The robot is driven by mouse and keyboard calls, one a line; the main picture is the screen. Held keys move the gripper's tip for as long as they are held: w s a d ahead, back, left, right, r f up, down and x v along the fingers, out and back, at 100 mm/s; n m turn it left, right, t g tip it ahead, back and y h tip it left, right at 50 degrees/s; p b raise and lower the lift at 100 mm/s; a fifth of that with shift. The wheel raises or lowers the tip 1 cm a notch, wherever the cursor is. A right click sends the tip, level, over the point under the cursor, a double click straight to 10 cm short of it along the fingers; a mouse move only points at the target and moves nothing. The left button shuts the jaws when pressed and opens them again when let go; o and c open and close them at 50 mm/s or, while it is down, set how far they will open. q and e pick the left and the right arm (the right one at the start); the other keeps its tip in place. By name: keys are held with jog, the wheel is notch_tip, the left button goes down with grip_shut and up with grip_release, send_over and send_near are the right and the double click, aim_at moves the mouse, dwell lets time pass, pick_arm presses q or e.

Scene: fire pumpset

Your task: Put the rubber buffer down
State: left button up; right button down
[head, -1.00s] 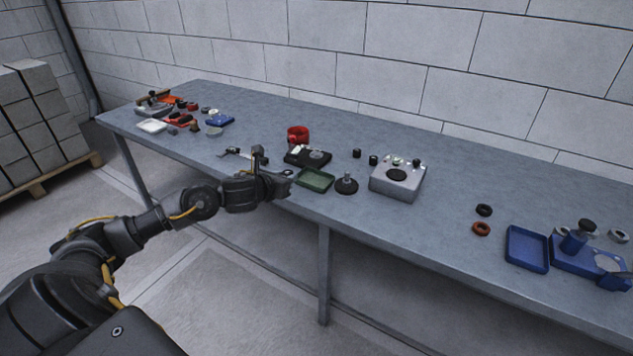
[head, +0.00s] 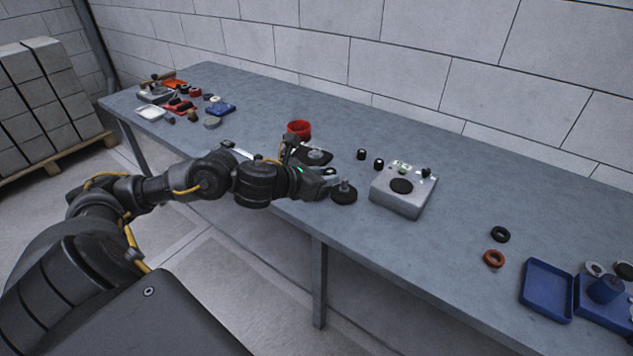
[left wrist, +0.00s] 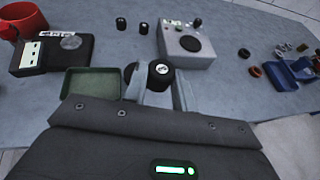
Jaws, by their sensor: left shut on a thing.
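My left gripper (head: 328,178) is over the bench near its front edge. In the left wrist view its fingers (left wrist: 158,90) are closed on a small black cylinder with a pale metal top, which I take as the rubber buffer (left wrist: 160,74). In the head view the buffer is mostly hidden by the gripper. A black disc with an upright metal stud (head: 344,193) stands just right of the fingertips. I cannot tell whether the buffer touches anything below. My right gripper is not in view.
A grey device with a dark round plate (head: 410,201) stands right of the gripper. Two small black cylinders (head: 361,154) stand behind. A green tray (left wrist: 92,82), a black box (left wrist: 50,55) and a red cup (head: 299,129) are close left. Bare bench (head: 460,213) lies further right.

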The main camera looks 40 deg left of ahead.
pick_arm(q)
jog(key=w+a+f, duration=0.2)
jog(key=a, duration=0.1)
jog(key=w+a+f, duration=0.2)
jog(key=a+f, duration=0.1)
jog(key=a, duration=0.1)
jog(key=w+a+f, duration=0.2)
jog(key=a+f, duration=0.1)
jog(key=shift+a+f+p, duration=0.1)
jog(key=shift+a+p, duration=0.25)
jog(key=shift+p, duration=0.05)
jog(key=shift+w+a+f, duration=0.2)
jog(key=shift+f, duration=0.1)
jog(key=shift+a+f, duration=0.25)
jog(key=shift+f, duration=0.1)
notch_tip(320, 180, down, 2)
jog(key=shift+w+f+p, duration=0.1)
jog(key=shift+p, duration=0.4)
jog(key=shift+f, duration=0.55)
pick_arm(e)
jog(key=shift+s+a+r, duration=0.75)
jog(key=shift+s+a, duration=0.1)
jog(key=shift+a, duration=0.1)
